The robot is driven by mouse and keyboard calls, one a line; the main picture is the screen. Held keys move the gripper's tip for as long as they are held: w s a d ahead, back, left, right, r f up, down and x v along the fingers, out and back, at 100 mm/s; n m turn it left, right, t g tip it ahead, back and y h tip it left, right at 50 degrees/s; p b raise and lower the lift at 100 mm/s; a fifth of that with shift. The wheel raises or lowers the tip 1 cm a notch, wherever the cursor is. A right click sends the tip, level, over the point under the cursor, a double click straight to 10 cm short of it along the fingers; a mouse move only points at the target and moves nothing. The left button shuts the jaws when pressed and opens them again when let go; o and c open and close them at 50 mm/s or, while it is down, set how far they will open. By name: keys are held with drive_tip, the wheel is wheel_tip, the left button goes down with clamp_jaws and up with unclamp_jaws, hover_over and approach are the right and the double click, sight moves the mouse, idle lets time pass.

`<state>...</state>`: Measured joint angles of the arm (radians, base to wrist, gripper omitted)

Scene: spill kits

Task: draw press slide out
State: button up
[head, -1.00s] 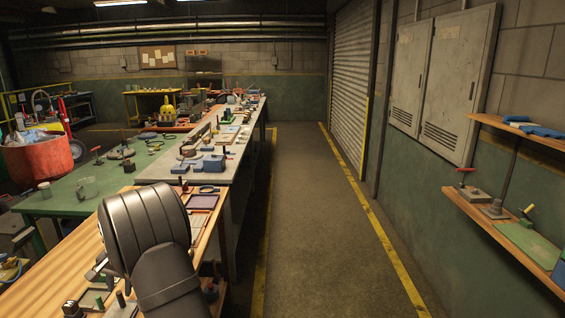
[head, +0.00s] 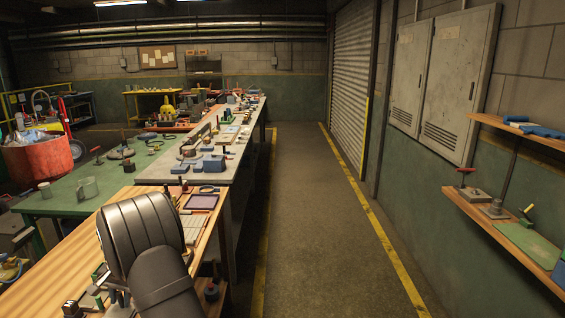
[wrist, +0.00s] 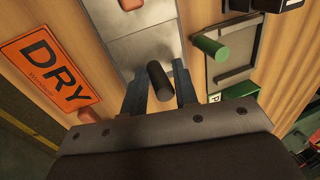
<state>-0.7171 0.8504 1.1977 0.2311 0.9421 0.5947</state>
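In the wrist view, my gripper (wrist: 160,90) has its two fingers on either side of a dark round handle (wrist: 158,76). The handle stands up from a grey metal plate (wrist: 140,42) that looks like the press slide. The handle lies between the fingertips, but I cannot tell whether both fingers press on it. In the head view, my own dark arm hides the gripper and the handle.
An orange DRY sign (wrist: 48,65) lies left of the plate, on the wooden bench (wrist: 205,13). A green-handled plate (wrist: 225,50) lies to its right, with a green box (wrist: 238,110) nearer. A purple tray (head: 202,202) sits further along the bench.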

drive_tip(key=shift+a, duration=0.1)
drive_tip(key=shift+c, duration=1)
drive_tip(key=shift+w, duration=0.15)
drive_tip(key=shift+o, duration=0.2)
drive_tip(key=shift+w+a+r, duration=0.1)
drive_tip(key=shift+w, duration=1.65)
drive_tip(key=shift+w+a+r, duration=0.1)
drive_tip(key=shift+w, duration=1.65)
drive_tip(key=o, duration=0.8)
drive_tip(key=shift+o, duration=0.2)
drive_tip(key=shift+d+f, duration=0.1)
drive_tip(key=shift+d, duration=0.1)
drive_tip(key=v, duration=0.7)
drive_tip(key=shift+d+f, duration=0.1)
drive_tip(key=shift+f, duration=0.05)
